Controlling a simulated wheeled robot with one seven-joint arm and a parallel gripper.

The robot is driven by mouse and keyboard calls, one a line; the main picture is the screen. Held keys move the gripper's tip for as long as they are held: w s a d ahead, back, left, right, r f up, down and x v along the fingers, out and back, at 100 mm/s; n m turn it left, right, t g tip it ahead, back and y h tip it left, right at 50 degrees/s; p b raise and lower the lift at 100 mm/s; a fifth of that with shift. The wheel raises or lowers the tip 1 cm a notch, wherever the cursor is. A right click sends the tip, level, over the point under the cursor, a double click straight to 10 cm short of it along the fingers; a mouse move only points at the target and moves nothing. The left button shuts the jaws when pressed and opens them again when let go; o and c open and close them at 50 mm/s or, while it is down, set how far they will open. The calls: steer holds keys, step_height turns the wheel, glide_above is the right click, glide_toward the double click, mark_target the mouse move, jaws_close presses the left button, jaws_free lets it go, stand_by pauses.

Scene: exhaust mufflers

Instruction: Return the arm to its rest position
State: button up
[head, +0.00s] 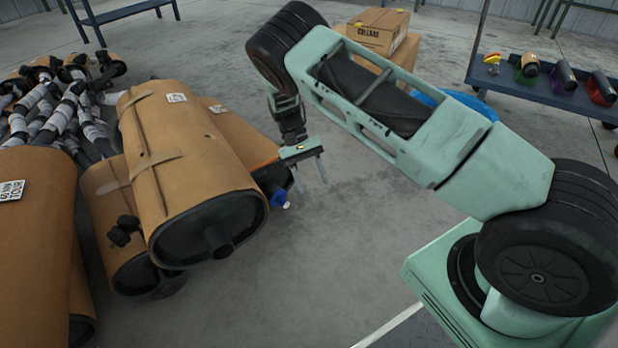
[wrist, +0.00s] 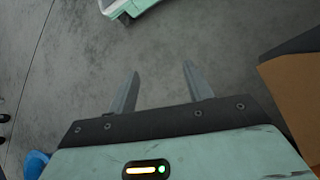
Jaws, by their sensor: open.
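My gripper (head: 309,176) hangs from my green arm in the middle of the head view. Its two fingers point down and stand apart with nothing between them. In the wrist view the two fingertips (wrist: 158,78) are spread over bare grey floor. In the head view my gripper is just right of the front end of the stacked brown-wrapped mufflers (head: 165,150). A blue-capped part (head: 279,200) sticks out from the stack just below and left of the gripper. I cannot tell how close it is to the fingers.
Pipes with white wrapping (head: 45,120) lie piled at the far left. A cardboard box (head: 377,30) stands behind my arm. A dark blue cart (head: 520,88) with several coloured parts is at the back right. The floor (head: 330,265) below my gripper is clear.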

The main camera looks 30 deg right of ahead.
steer(key=s+a+r+n+t+y+p, duration=0.1)
steer(key=s+a+r+n+t, duration=0.1)
steer(key=s+a+r, duration=0.45)
steer(key=s+a+r+n+t, duration=0.1)
steer(key=s+a+r+n, duration=0.15)
steer(key=a+r, duration=0.7)
steer(key=s+a+r+n+t+p, duration=0.1)
steer(key=s+r+n+t, duration=0.2)
steer(key=s+r, duration=0.5)
steer(key=s+r+n+t+p, duration=0.1)
steer(key=s+r+n+t, duration=0.25)
steer(key=s, duration=0.85)
step_height(320, 180, up, 38)
steer(key=g+p, duration=0.1)
steer(key=p, duration=3.6)
steer(key=shift+f, duration=0.2)
steer(key=shift+w, duration=0.1)
